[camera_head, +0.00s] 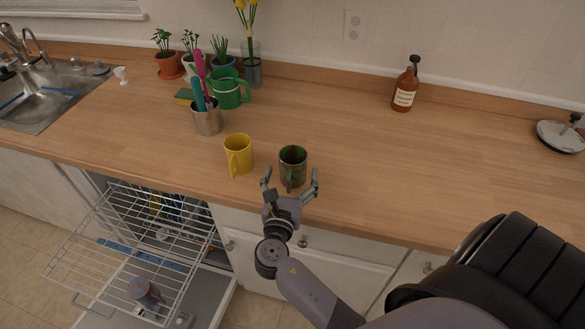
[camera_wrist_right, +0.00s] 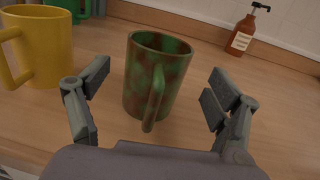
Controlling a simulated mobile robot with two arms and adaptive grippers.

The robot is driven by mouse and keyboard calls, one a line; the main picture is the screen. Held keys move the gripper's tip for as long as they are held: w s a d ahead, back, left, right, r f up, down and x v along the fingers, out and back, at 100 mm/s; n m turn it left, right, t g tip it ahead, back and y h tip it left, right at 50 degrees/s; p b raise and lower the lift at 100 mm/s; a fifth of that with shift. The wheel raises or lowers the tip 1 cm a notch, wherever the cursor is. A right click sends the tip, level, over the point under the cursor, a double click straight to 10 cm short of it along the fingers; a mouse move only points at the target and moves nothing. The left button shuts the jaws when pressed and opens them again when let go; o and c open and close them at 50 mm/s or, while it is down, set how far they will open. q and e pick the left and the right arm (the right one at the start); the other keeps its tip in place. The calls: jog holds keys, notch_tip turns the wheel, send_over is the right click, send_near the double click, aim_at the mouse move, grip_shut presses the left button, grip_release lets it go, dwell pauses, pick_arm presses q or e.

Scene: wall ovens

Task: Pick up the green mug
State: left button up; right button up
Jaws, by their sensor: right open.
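The green mug (camera_head: 293,163) has brown mottling and stands upright near the counter's front edge. My right gripper (camera_head: 291,178) is open at the near side of it. In the right wrist view the mug (camera_wrist_right: 152,75) stands between and just beyond the open fingers (camera_wrist_right: 158,98), with its handle turned toward me. The fingers look apart from the mug on both sides. My left gripper is not in view.
A yellow mug (camera_head: 238,155) stands close to the left. A brown bottle (camera_head: 404,90) stands at the back. The counter right of the green mug is clear. An open dishwasher rack (camera_head: 125,245) lies below left.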

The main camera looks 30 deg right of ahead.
aim_at(293, 163)
jog(key=p+x, duration=0.1)
jog(key=x, duration=0.3)
jog(key=shift+w+a+r, duration=0.1)
jog(key=shift+a, duration=0.05)
jog(key=shift+w+d, duration=0.2)
jog(key=shift+s, duration=0.1)
jog(key=shift+c, duration=0.3)
jog(key=shift+a, duration=0.1)
jog(key=shift+c, duration=0.7)
jog(key=c, duration=1.3)
jog(key=shift+o, duration=0.2)
